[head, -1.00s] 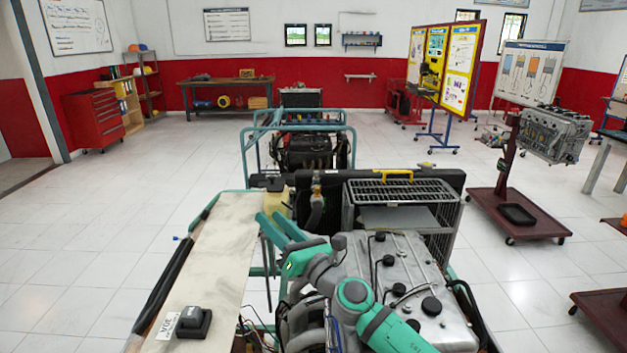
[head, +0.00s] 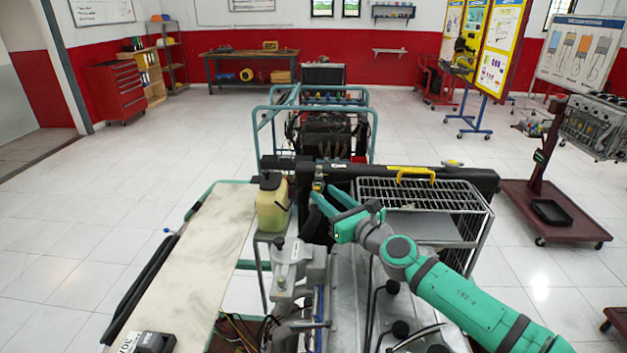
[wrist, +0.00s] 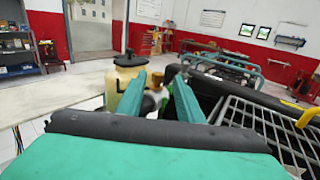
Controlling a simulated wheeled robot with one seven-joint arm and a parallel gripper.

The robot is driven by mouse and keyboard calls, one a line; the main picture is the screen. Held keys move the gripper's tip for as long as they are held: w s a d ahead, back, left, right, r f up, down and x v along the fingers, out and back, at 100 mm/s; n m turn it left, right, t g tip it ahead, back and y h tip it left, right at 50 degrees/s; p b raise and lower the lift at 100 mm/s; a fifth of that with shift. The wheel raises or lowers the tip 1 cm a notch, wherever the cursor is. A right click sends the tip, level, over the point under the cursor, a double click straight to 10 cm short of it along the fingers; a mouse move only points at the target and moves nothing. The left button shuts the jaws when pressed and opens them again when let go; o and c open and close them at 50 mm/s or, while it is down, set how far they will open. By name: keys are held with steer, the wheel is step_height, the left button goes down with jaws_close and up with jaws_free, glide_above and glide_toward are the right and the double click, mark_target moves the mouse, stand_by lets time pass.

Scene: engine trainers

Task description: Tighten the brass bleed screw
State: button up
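A small brass-coloured fitting (head: 318,186), which looks like the bleed screw, stands at the top of the dark hose left of the radiator. In the wrist view a brownish brass-coloured part (wrist: 171,74) shows just beyond and between the fingertips, partly hidden. My gripper (head: 327,194) is open, its two teal fingers apart and pointing towards the fitting. In the wrist view nothing is between the fingers of the gripper (wrist: 160,80). I cannot tell whether a finger touches the fitting.
A yellowish coolant tank (head: 272,205) stands close left of the fingers. The radiator's wire guard (head: 425,195), with a yellow handle (head: 415,172), is to the right. The engine (head: 350,290) lies below my arm. A pale bench top (head: 185,265) is at left.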

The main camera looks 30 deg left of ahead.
mark_target(315, 187)
steer(key=x, duration=0.8)
steer(key=shift+a, duration=0.35)
steer(key=shift+w, duration=0.1)
jaws_close()
